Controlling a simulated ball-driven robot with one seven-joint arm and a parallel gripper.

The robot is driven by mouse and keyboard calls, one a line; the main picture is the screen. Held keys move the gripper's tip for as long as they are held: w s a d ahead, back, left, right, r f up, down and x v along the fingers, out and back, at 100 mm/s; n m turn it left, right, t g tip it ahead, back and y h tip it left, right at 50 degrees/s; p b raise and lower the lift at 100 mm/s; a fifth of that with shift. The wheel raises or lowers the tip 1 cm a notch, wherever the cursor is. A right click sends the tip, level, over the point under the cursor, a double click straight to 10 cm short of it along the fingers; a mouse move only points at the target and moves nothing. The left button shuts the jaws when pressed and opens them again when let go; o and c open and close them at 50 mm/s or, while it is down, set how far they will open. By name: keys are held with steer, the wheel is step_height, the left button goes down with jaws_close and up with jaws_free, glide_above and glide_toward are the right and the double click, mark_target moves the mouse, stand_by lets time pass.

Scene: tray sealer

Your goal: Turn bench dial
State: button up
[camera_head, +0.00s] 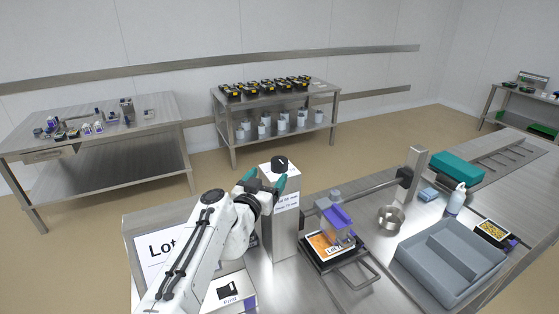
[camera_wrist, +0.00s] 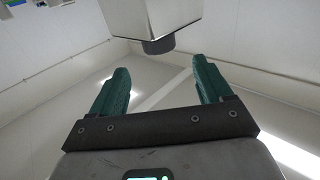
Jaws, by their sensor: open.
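The bench dial (camera_head: 280,163) is a black round knob with a light pointer line, on top of a grey upright box (camera_head: 283,228) with a printed label on its front. My gripper (camera_head: 266,178) is beside the top of this box, with its teal fingers spread. In the wrist view the dark dial (camera_wrist: 158,46) lies beyond the open fingertips and between them in the picture. The gripper (camera_wrist: 161,68) holds nothing. The head view does not clearly show the gap between fingers and dial.
A sealer with a tray (camera_head: 328,246) stands right of the box, and a metal post (camera_head: 412,172) behind. A lot sign (camera_head: 155,272) stands left.

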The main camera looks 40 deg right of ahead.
mark_target(277, 165)
steer(key=p+x, duration=0.1)
steer(key=x, duration=0.8)
steer(key=shift+w+d, duration=0.1)
steer(key=shift+d, duration=0.25)
steer(key=c, duration=1)
